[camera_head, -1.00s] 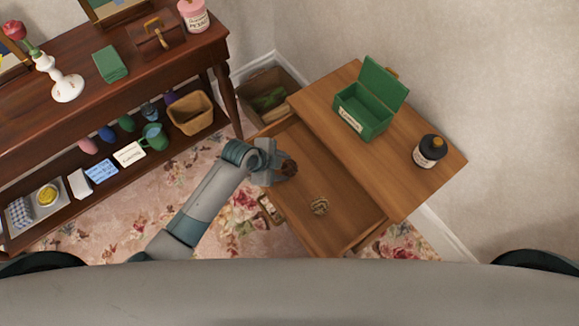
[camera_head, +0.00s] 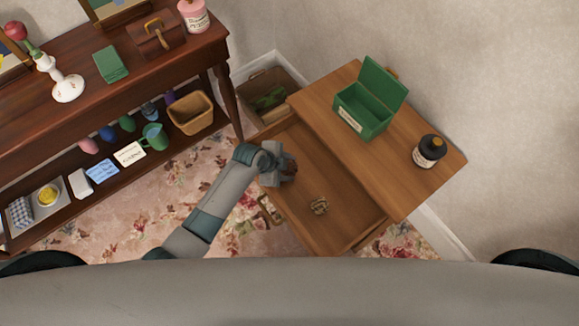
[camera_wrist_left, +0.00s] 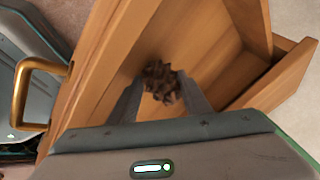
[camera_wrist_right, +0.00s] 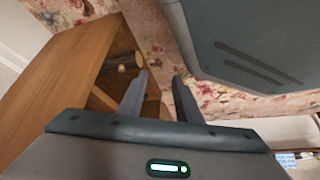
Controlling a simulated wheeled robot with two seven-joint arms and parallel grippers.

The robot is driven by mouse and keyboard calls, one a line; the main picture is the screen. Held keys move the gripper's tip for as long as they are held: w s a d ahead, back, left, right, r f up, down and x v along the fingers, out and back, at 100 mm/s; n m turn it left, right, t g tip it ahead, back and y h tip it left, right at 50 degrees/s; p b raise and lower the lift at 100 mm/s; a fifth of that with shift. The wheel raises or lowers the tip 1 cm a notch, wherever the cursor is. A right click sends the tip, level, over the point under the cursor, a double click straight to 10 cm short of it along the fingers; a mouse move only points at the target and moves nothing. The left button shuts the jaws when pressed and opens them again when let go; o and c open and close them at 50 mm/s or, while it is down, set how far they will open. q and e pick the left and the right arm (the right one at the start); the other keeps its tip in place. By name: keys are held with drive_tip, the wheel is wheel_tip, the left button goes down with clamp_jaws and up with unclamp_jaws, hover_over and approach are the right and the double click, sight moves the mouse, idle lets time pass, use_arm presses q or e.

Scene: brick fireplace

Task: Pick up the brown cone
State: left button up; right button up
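The brown cone (camera_head: 291,168), a dark pine cone, is in the upper left part of the open wooden drawer (camera_head: 345,232). My left gripper (camera_head: 286,166) reaches over the drawer's left edge and partly hides the cone in the head view. In the left wrist view the cone (camera_wrist_left: 160,82) sits between the two finger tips, with the fingers spread on either side. Whether they touch it is not clear. My right gripper (camera_wrist_right: 162,78) shows only in its own wrist view, its fingers apart and nothing between them.
A tan object (camera_head: 319,206) lies in the drawer. A bin (camera_head: 267,92) stands behind the drawer. A dark shelf unit (camera_head: 150,70) fills the left.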

sight(294, 164)
use_arm(q)
drive_tip(key=c, duration=0.6)
drive_tip(key=shift+r, duration=0.1)
use_arm(e)
drive_tip(key=shift+s, duration=0.15)
